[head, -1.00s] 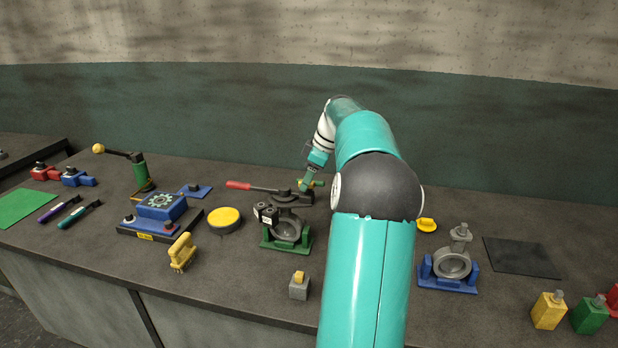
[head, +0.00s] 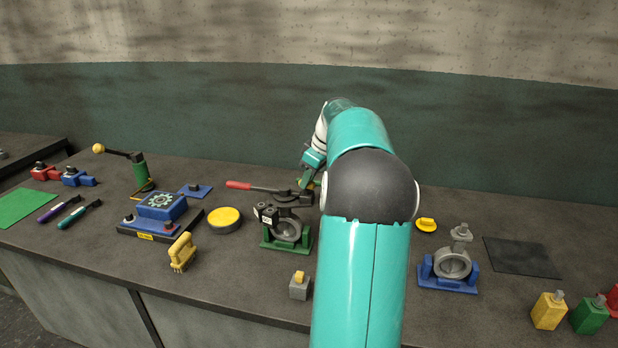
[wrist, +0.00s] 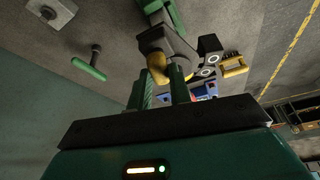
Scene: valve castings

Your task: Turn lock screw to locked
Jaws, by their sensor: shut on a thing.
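A grey valve casting (head: 287,231) sits in a green stand (head: 272,244) near the middle of the bench, with a red-handled lever (head: 240,185) across its top. My gripper (head: 304,184) is at the back right of the casting's top, partly hidden by my arm. In the wrist view, the green fingers of my gripper (wrist: 162,82) are shut on a yellow-brown piece (wrist: 157,62), which looks like the lock screw. A bit of yellow also shows beside the gripper in the head view. The screw's angle and any lock marking cannot be made out.
A second casting (head: 452,264) in a blue stand is to the right, near a yellow part (head: 426,225). A yellow-topped round tin (head: 225,220), a yellow brush (head: 182,252) and a small grey block (head: 299,287) lie around the green stand.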

